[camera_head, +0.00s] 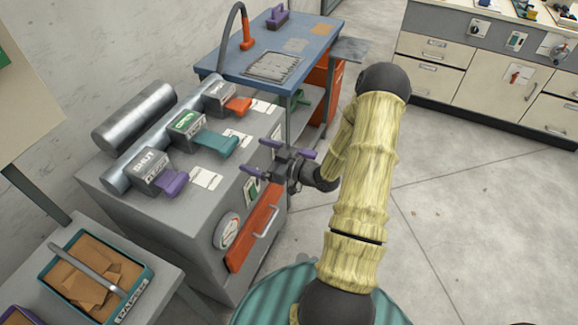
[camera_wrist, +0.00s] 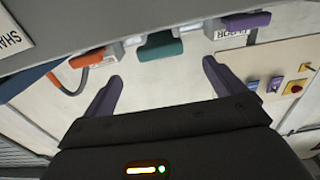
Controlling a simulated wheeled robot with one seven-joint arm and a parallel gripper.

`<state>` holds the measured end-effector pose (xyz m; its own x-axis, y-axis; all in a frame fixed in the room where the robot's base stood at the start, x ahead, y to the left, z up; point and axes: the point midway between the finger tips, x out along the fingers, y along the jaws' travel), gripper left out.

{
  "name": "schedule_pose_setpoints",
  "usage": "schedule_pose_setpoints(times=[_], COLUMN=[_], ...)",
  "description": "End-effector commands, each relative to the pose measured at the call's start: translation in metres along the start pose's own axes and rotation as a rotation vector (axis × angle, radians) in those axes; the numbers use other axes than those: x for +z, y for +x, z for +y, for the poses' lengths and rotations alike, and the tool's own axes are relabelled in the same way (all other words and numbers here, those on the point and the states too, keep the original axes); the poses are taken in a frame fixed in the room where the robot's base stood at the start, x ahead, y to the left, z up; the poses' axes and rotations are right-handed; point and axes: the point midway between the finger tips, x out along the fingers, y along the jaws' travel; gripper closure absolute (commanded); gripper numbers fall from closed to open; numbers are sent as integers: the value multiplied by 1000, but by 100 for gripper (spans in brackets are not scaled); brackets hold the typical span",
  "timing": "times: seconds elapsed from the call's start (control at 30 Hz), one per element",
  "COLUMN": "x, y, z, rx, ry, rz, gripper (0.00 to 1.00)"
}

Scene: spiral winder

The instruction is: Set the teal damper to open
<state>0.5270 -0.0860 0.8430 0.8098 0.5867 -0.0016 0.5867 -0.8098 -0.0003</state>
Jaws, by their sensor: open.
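The teal damper handle (camera_head: 216,142) sticks out from the middle box on the grey machine's top. That box carries a green label (camera_head: 185,122) that seems to read OPEN, though it is small. In the wrist view the teal handle (camera_wrist: 160,48) lies ahead, between the lines of my two fingers. My gripper (camera_head: 254,157) has purple fingers and is open and empty, off the machine's front edge, to the right of and below the teal handle. In the wrist view my gripper (camera_wrist: 162,72) shows a wide gap, apart from the handle.
A purple handle (camera_head: 172,182) with a box reading SHUT is to the left, and an orange handle (camera_head: 238,104) to the right. The grey machine (camera_head: 120,190) has a gauge (camera_head: 227,231) and a red-orange door. A blue table (camera_head: 315,50) stands behind. Floor at right is clear.

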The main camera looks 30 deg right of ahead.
Motion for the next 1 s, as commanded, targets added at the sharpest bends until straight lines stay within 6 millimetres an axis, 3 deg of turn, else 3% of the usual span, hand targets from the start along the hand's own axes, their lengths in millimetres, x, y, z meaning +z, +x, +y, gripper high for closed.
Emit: schedule_pose_setpoints(times=[0.3,0.5,1.0], x=[1,1,0], y=[-66,-96,-103], z=[1,0,0], rx=[4,2,-1], ry=[0,0,0], rz=[-2,-2,-1], gripper=[5,5,5])
